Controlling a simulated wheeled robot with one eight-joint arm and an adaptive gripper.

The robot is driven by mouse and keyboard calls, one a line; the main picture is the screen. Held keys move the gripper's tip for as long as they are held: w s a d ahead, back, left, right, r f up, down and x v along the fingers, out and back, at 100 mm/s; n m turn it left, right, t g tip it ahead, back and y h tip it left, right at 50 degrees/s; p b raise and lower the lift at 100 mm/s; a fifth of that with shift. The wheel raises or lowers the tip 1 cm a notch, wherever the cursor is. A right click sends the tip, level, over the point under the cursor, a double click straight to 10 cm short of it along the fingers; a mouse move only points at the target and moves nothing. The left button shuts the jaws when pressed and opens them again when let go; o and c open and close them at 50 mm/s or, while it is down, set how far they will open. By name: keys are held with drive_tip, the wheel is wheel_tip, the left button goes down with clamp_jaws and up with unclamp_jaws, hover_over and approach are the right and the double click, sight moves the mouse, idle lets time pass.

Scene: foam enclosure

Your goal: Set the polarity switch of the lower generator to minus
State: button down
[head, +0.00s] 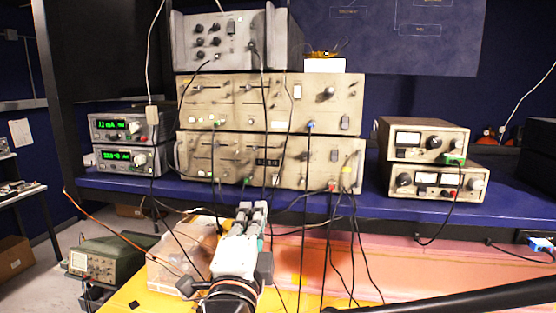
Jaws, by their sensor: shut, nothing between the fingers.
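The lower generator appears to be the lower of two worn beige units (225,160) stacked on the blue shelf in the head view. It has sliders, knobs, a small dark display panel and cables on its front. Its polarity switch is too small to make out, and so are any plus or minus marks. The similar upper unit (270,104) sits directly on it. My gripper (252,207) is shut and empty. In the picture its fingertips show below the lower unit's front, left of centre, pointing toward it. Whether they touch any cable I cannot tell.
Several cables hang across the units and over the edge of the blue shelf (120,182). A grey unit (228,40) tops the stack. Green-display meters (125,126) stand left, and analog meter units (424,140) stand right. A clear plastic box (170,262) lies beside my arm.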

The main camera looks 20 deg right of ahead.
sight(281, 175)
drive_tip(key=shift+s+d+f+m+g+h+p, duration=0.15)
drive_tip(key=shift+s+d+m+g+h+p, duration=0.25)
drive_tip(key=shift+m+g+h, duration=0.2)
drive_tip(key=shift+s+d+f+m+g+h+p, duration=0.1)
drive_tip(key=shift+s+d+m+g+h+p, duration=0.15)
drive_tip(key=shift+s+m+g+h, duration=0.35)
drive_tip(key=shift+w, duration=0.25)
drive_tip(key=p+x, duration=0.2)
drive_tip(key=x, duration=1.2)
drive_tip(key=shift+w+a, duration=0.15)
